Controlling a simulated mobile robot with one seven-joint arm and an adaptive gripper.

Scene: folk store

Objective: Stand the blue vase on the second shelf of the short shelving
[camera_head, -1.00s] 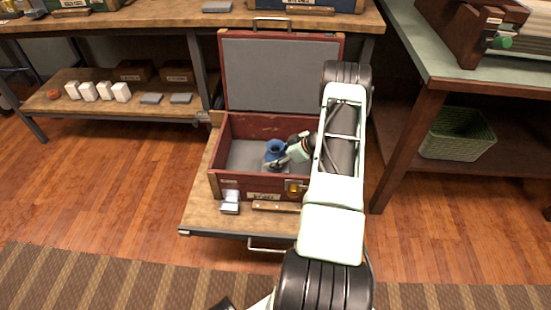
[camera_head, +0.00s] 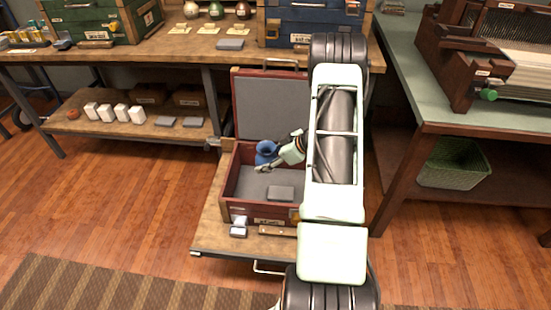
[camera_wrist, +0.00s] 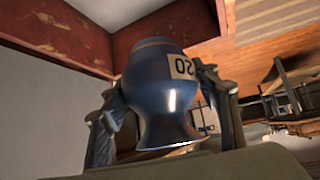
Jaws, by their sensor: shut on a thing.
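The blue vase (camera_head: 266,148) is held between the fingers of my gripper (camera_head: 266,162) over the open red case, near its back wall. In the wrist view the vase (camera_wrist: 160,88) fills the middle, with a white label reading 20 upside down. The gripper's fingers (camera_wrist: 160,112) close on it from both sides. The red case (camera_head: 240,208) stands on a low wooden platform, its grey-lined lid raised. My arm hides the case's right part. I cannot identify the short shelving with certainty.
A grey block (camera_head: 280,193) lies in the case. A wooden bench (camera_head: 150,52) has a lower shelf (camera_head: 75,125) with white blocks and grey pads. A green-topped table (camera_head: 420,95) stands right, a green basket (camera_head: 453,165) beneath. Open floor lies left.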

